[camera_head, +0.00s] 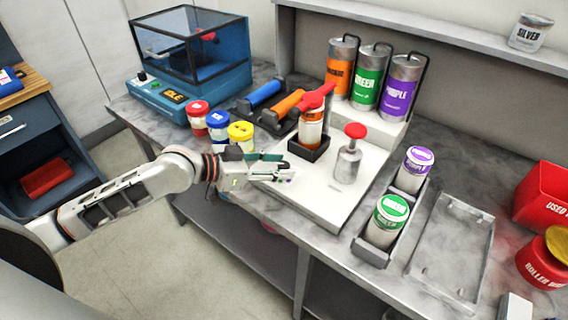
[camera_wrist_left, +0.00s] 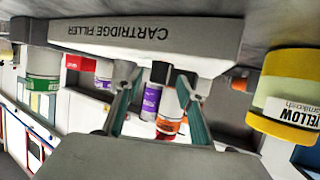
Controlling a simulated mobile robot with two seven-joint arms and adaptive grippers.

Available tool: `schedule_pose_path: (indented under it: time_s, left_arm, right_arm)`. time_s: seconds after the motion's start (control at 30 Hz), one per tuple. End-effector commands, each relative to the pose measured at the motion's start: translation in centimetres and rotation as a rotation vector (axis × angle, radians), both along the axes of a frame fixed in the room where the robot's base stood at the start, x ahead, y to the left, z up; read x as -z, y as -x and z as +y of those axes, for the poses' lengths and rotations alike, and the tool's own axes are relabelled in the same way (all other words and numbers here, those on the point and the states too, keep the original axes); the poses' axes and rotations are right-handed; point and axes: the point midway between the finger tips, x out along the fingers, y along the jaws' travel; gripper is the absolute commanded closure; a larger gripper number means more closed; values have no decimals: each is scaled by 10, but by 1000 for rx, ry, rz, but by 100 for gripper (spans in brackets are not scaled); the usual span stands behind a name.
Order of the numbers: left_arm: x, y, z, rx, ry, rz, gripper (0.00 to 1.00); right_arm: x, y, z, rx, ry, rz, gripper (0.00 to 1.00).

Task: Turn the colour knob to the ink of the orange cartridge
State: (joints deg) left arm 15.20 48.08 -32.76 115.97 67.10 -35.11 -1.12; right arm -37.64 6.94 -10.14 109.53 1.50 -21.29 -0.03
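The white cartridge filler (camera_head: 300,193) stands on the bench; its label shows upside down in the left wrist view (camera_wrist_left: 150,38). An orange-labelled cartridge (camera_head: 311,128) stands upright in a black holder on it. A red wing-shaped handle (camera_head: 318,97) shows just above this cartridge. A red round knob (camera_head: 355,131) tops a silver post to the right. I cannot tell for sure which red part is the colour knob. My left gripper (camera_head: 288,170) is open and empty at the filler's front left; its parted fingers show in the left wrist view (camera_wrist_left: 157,110). My right gripper is out of view.
Orange (camera_head: 339,72), green (camera_head: 368,80) and purple (camera_head: 400,90) ink tanks stand behind. Red, blue and yellow (camera_head: 241,134) jars stand left of the filler. A black rack (camera_head: 372,255) holds purple and green cartridges on the right. An empty metal tray (camera_head: 452,245) lies beyond.

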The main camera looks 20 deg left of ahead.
Motion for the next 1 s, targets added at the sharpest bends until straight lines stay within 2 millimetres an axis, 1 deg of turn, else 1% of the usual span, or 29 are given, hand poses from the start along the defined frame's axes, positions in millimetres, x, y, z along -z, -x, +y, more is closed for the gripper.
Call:
schedule_pose_path:
  time_s: [0.17, 0.5, 0.57, 0.6, 0.63, 0.67, 1.0]
  left_arm:
    - [5, -8, -9, 1, 0, 1, 62]
    - [7, -10, -11, 1, -2, 1, 62]
    - [7, -10, -11, 1, -2, 1, 77]
    - [7, -10, -11, 1, -2, 1, 88]
    - [7, -10, -11, 1, -2, 1, 95]
    - [7, -10, -11, 1, -2, 1, 100]
    - [7, -9, -11, -17, 1, 1, 100]
  right_arm:
    - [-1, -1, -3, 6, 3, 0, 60]
    - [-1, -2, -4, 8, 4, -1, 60]
    - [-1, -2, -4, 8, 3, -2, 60]
    - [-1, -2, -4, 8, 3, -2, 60]
    - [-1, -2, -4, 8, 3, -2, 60]
    - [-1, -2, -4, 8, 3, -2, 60]
    - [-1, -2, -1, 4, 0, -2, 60]
